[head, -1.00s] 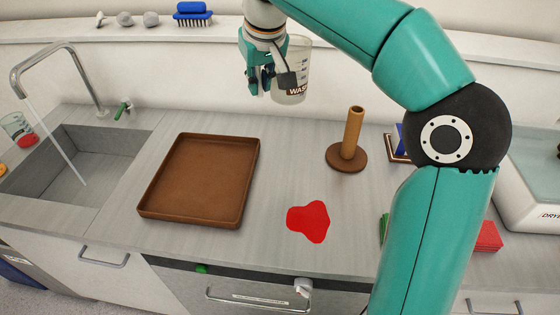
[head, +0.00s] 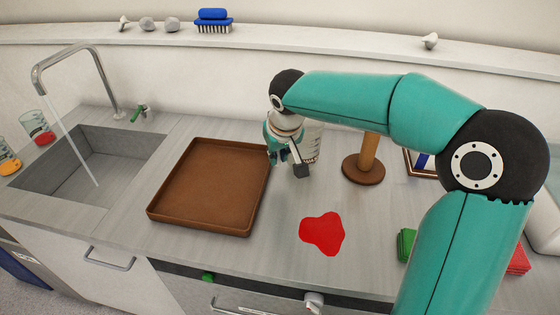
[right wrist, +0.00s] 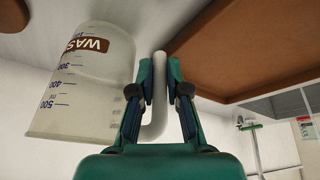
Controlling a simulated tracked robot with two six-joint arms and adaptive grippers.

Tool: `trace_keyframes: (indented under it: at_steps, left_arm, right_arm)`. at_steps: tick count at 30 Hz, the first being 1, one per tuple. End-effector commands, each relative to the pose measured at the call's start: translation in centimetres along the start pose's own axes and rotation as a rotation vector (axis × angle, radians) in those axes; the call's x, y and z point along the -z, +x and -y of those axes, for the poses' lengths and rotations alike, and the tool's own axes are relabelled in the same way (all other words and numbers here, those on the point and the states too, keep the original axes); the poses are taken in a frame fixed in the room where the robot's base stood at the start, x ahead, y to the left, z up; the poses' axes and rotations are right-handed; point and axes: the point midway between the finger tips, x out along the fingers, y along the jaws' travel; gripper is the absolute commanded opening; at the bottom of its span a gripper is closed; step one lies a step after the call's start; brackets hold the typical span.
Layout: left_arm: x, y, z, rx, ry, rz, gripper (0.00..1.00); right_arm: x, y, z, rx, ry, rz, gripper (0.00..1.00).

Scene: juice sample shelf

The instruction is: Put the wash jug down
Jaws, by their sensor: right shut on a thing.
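The wash jug (head: 313,141) is a clear beaker with a brown label, partly hidden behind my right gripper (head: 283,160) in the head view. In the right wrist view the jug (right wrist: 80,85) shows its blue scale and white handle (right wrist: 158,100). The fingers of my right gripper (right wrist: 160,85) are shut around that handle. The jug is low over or on the counter (head: 275,255), between the brown tray and the wooden post; I cannot tell whether its base touches. My left gripper is not in view.
The brown tray (head: 156,214) lies left of the jug, and the wooden post on a round base (head: 363,172) stands to its right. A red patch (head: 322,234) is on the counter in front. The sink (head: 75,165) with running water is at the left.

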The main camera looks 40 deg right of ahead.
Motion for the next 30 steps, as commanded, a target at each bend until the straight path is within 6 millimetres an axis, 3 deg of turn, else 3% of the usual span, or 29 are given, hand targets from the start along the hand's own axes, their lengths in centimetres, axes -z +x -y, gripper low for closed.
trace_keyframes:
  at_steps: [4,15,16,20,30]
  left_arm:
    - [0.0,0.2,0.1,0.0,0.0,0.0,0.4]
    - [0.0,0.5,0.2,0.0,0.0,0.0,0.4]
    - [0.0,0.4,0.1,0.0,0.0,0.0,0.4]
    - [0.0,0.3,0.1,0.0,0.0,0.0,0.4]
    - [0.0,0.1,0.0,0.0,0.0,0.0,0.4]
  right_arm:
    - [-0.7,1.7,0.1,-0.001,-0.001,0.0,0.0]
    - [-0.8,2.1,0.2,0.0,-0.001,-0.002,0.0]
    - [-0.8,2.0,0.2,0.0,-0.001,0.0,0.2]
    - [-0.8,2.0,0.2,0.0,-0.001,0.0,0.4]
    - [-0.8,1.8,0.1,0.0,0.0,0.0,0.4]
